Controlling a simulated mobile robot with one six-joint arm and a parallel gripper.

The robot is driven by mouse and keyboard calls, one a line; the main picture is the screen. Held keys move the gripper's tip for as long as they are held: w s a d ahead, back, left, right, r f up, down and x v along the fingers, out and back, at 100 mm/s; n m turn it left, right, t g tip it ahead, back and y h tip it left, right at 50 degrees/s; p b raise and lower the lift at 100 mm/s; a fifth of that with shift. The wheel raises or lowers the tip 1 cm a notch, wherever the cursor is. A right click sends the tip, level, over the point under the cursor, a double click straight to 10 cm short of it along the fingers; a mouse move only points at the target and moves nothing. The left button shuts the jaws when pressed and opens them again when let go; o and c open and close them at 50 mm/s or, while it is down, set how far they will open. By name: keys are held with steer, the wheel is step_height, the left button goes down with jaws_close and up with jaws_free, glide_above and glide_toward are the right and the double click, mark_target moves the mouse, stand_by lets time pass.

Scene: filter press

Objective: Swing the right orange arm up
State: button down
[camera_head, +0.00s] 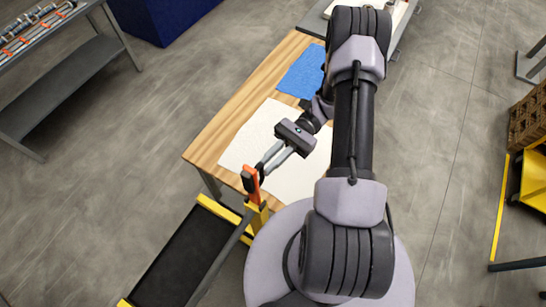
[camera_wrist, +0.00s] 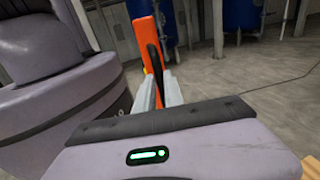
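The orange arm (camera_head: 251,185) stands at the near right corner of a yellow frame, next to a yellow post. It also shows in the wrist view (camera_wrist: 146,42), upright and leaning slightly, with a black curved handle (camera_wrist: 154,62) on its side. My gripper (camera_head: 264,168) reaches down from the upper right to this arm. In the wrist view its two pale fingers (camera_wrist: 160,90) are close together with the black handle between them, so it looks shut on the handle. The exact contact at the fingertips is too small to see.
The yellow frame holds a long black tray (camera_head: 178,262). A wooden table (camera_head: 205,148) with a white sheet (camera_head: 250,135) and blue cloth (camera_head: 303,72) lies beyond my gripper. Blue drums (camera_wrist: 243,14) stand in the background. Grey floor is free at left.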

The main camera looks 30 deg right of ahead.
steer(key=shift+f, duration=0.1)
stand_by(0.4)
steer(key=c, duration=1.5)
jaws_free()
steer(key=shift+o, duration=0.2)
steer(key=shift+d, duration=0.1)
steer(key=b+v, duration=0.1)
steer(key=v, duration=1.1)
steer(key=shift+b, duration=0.3)
steer(key=shift+f, duration=0.1)
